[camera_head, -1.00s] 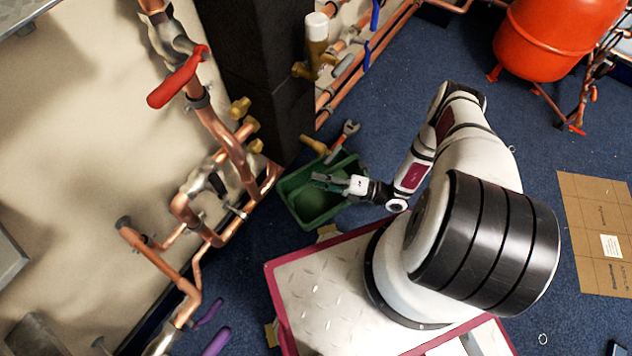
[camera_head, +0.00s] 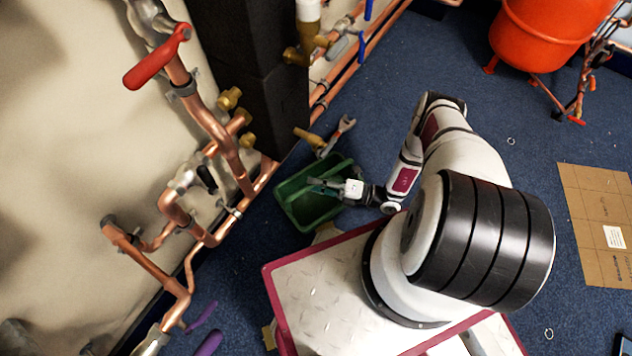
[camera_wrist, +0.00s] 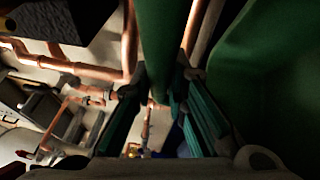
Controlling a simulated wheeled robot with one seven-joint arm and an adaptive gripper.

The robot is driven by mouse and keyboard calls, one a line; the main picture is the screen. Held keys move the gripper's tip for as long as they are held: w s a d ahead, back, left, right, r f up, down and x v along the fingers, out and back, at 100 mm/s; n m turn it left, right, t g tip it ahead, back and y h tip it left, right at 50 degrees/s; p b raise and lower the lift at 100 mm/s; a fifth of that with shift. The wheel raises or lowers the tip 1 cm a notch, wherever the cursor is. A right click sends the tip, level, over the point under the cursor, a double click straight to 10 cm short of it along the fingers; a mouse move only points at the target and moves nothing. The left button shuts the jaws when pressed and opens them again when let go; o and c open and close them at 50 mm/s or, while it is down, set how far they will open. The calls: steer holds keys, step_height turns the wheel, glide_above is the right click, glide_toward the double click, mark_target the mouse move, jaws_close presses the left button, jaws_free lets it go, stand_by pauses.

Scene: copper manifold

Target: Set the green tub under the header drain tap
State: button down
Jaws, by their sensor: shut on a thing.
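The green tub (camera_head: 290,188) is near the middle of the head view, at the foot of the dark column and right of the copper manifold. My gripper (camera_head: 326,186) reaches over its right side and is shut on it. In the wrist view, a green wall (camera_wrist: 165,40) of the tub passes between the fingers (camera_wrist: 160,115), and more green fills the right side (camera_wrist: 275,75). I cannot tell whether the tub touches the floor. Brass tap-like fittings (camera_head: 240,120) and a red lever valve (camera_head: 158,58) sit on the manifold; which is the header drain tap is unclear.
Copper pipes (camera_head: 185,245) run low along the left wall. An orange vessel (camera_head: 548,40) and cardboard (camera_head: 597,210) are right, with bare blue floor between.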

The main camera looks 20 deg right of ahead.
steer(key=c, duration=1.5)
jaws_free()
steer(key=shift+d, duration=0.1)
steer(key=v, duration=1.1)
steer(key=shift+s+d, duration=0.1)
steer(key=shift+s, duration=0.05)
steer(key=shift+s+d+f, duration=0.1)
steer(key=shift+s+d, duration=0.05)
steer(key=shift+d, duration=0.05)
steer(key=shift+s, duration=0.15)
